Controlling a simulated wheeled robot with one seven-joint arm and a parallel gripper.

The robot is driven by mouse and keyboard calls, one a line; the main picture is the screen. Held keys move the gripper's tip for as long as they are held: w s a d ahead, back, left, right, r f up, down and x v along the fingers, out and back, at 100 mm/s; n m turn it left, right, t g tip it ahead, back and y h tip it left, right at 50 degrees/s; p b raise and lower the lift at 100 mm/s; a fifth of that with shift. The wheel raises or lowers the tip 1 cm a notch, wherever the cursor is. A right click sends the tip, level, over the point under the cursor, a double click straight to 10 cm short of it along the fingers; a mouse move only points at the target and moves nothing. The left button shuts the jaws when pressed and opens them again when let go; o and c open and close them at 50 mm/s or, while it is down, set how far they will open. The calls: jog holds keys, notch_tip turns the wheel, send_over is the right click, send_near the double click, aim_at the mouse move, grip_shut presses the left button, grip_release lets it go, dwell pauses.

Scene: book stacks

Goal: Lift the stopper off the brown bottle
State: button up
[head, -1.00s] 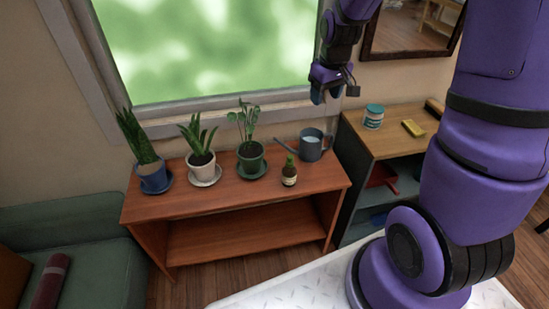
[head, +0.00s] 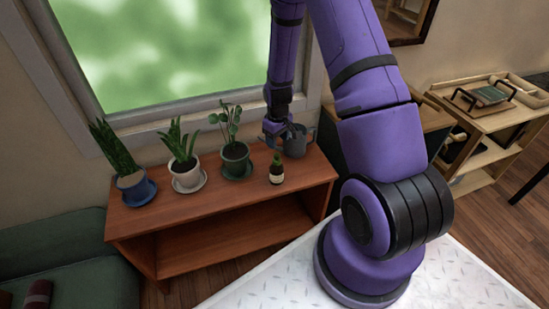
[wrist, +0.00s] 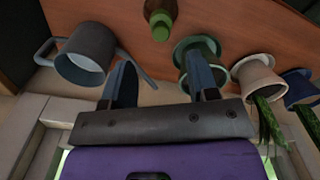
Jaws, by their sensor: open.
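The brown bottle (head: 276,177) stands upright on the wooden console, with a pale label and a green top. In the wrist view the bottle (wrist: 151,8) is at the upper edge, partly cut off, with its green stopper (wrist: 160,27) toward me. My gripper (head: 276,141) is open and empty, above and behind the bottle, close to the watering can in the head view. In the wrist view my gripper (wrist: 163,70) has its two fingers spread, with the bottle beyond their tips and apart from them.
The grey watering can (head: 296,145) stands right behind the bottle; its spout passes near one finger in the wrist view. Potted plants on saucers, the nearest in a green pot (head: 235,160), line the left. The console (head: 215,203) is bare in front. The window stands behind.

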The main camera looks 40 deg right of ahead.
aim_at(277, 154)
jog(key=shift+w+f, duration=0.15)
jog(key=shift+f, duration=3.9)
jog(key=shift+c, duration=0.5)
jog(key=c, duration=0.9)
